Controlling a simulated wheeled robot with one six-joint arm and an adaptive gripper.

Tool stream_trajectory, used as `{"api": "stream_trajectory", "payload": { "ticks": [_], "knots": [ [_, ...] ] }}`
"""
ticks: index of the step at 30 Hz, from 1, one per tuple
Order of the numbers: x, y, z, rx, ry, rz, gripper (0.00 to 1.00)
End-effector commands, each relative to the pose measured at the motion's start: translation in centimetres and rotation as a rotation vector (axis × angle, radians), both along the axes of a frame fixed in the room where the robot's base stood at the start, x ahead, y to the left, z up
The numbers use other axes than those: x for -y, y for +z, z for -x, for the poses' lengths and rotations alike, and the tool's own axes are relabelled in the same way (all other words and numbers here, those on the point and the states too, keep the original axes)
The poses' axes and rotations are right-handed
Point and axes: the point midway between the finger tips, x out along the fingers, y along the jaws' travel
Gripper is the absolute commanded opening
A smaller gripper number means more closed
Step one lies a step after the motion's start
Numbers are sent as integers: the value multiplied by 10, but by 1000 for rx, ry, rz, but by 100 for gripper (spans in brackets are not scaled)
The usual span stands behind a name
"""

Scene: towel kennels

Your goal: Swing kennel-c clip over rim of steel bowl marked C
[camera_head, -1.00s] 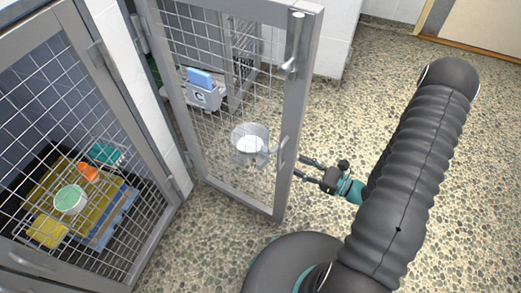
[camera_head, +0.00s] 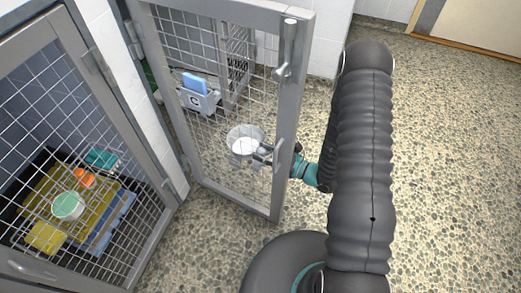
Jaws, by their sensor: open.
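A steel bowl (camera_head: 245,134) shows through the mesh of the open kennel door. I cannot read a mark on it. My gripper (camera_head: 258,154) is open at the bowl's lower right side, partly hidden by the mesh and the door's edge post. I cannot tell whether its fingers touch the bowl. The clip cannot be made out clearly; a small pale part beside the bowl is mostly covered by the fingers. The open kennel door (camera_head: 293,110) stands between my camera and the gripper.
A grey box marked C (camera_head: 199,103) holds a blue item behind the door. A closed kennel (camera_head: 120,110) at left contains a green-white bowl (camera_head: 67,205), orange pieces (camera_head: 84,178) and towels. Speckled floor (camera_head: 440,170) is clear at right.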

Motion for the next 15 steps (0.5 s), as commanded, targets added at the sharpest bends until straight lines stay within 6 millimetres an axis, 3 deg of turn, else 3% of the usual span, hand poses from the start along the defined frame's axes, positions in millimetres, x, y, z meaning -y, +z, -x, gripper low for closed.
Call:
{"api": "stream_trajectory", "payload": {
  "ticks": [13,15],
  "knots": [
    [-7,0,-4,0,0,0,43],
    [-7,0,-4,0,0,0,25]
  ]
}}
